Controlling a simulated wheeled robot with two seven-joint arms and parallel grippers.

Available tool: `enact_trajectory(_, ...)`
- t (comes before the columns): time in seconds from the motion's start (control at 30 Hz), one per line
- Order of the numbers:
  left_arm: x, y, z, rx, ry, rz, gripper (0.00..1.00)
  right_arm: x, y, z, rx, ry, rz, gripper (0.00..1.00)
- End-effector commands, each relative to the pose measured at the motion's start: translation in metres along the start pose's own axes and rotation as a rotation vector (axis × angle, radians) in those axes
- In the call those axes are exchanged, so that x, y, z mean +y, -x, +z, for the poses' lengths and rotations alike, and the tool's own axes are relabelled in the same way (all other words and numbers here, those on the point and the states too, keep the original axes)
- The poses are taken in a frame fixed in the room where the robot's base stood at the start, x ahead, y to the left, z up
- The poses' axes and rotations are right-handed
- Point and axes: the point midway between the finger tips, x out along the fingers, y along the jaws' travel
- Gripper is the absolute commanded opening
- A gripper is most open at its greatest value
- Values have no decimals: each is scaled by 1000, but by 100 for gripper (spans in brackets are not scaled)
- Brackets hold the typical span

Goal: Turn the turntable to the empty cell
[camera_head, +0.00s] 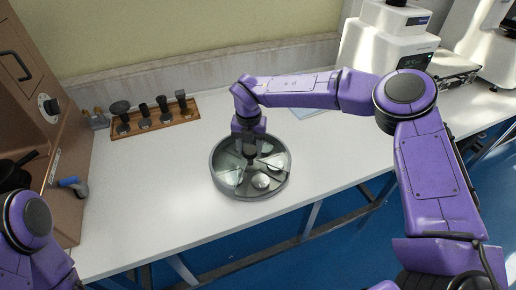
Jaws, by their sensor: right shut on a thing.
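The turntable (222,184) is a round, grey, divided dish on the white table, near its front edge. Pale round pieces (261,181) lie in some of its cells. The other cells are too small or too covered to tell apart, and I cannot tell which is empty. My right gripper (250,150) points down over the turntable's middle and is shut on its dark central knob (250,158). The wrist hides the back part of the dish. My left arm shows at the lower left, but its gripper is out of view.
A wooden rack (155,119) with several dark-handled tools stands at the back left. A brown cabinet-like machine (25,75) is at the far left, with a blue-handled tool (70,182) beside it. White instruments (385,45) stand at the back right. The table left of the dish is clear.

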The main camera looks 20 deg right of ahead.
Motion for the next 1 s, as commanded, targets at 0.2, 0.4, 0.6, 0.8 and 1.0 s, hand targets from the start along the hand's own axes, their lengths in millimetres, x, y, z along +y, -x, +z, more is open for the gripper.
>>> enact_trajectory(0.2, 0, -2, 1, 0, 0, 0, 43, 7, 2, 1, -8, -14, 3, 0)
enact_trajectory(0.4, 0, -3, 1, 0, 0, 0, 43, 8, 3, 1, -8, -17, 3, 0)
enact_trajectory(0.6, 0, -2, 1, 0, 0, 0, 43, 8, 3, 1, -8, -17, 3, 0)
enact_trajectory(0.8, 0, -3, 1, 0, 0, 0, 43, 8, 2, 1, -6, -16, 2, 75)
enact_trajectory(1.0, 0, -3, 1, 0, 0, 0, 43, 8, 1, 0, -3, -15, 1, 75)
